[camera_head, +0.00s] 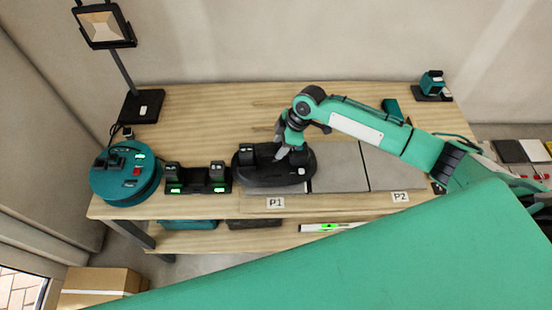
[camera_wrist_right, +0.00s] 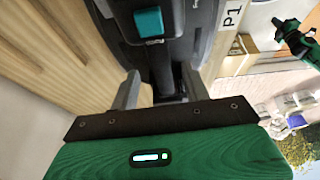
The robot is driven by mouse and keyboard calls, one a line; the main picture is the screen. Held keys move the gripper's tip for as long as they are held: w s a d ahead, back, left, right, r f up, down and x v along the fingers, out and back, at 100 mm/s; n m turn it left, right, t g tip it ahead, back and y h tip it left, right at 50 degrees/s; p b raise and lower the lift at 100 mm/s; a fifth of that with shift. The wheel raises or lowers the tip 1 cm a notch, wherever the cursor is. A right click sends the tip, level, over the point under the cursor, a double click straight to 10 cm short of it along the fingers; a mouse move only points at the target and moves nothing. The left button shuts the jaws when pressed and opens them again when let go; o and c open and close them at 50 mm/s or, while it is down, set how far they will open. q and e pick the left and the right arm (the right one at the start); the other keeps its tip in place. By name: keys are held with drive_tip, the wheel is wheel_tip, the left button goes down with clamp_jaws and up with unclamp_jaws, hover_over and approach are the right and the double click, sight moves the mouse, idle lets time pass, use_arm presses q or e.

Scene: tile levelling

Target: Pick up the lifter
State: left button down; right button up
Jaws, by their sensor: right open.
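The lifter (camera_head: 270,178), a black oval device with a raised handle, lies on the bench at the left end of the grey tiles, behind the P1 label. My right gripper (camera_head: 284,142) is over it, reaching in from the right. In the right wrist view the right gripper's (camera_wrist_right: 163,92) two grey fingers are apart, on either side of the lifter's dark handle (camera_wrist_right: 163,65), which has a teal button. Whether the fingers touch it is unclear. A green and black part (camera_wrist_right: 295,40) at the right edge may be my left arm; its jaws cannot be made out.
Grey tiles (camera_head: 338,168) lie right of the lifter. A charger with batteries (camera_head: 197,180) and a teal cable reel (camera_head: 125,175) stand to its left. A work lamp (camera_head: 104,25) rises at the back left. A level (camera_head: 330,227) lies near the front. The back of the bench has bare room.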

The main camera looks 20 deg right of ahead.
sight(277, 149)
drive_tip(key=p+x, duration=0.1)
drive_tip(key=x, duration=0.2)
drive_tip(key=shift+s+a, duration=0.1)
drive_tip(key=shift+s, duration=0.1)
drive_tip(key=shift+f, duration=0.15)
drive_tip(key=c, duration=1)
use_arm(q)
drive_tip(key=shift+r, duration=0.85)
use_arm(e)
drive_tip(key=shift+w, duration=0.15)
clamp_jaws()
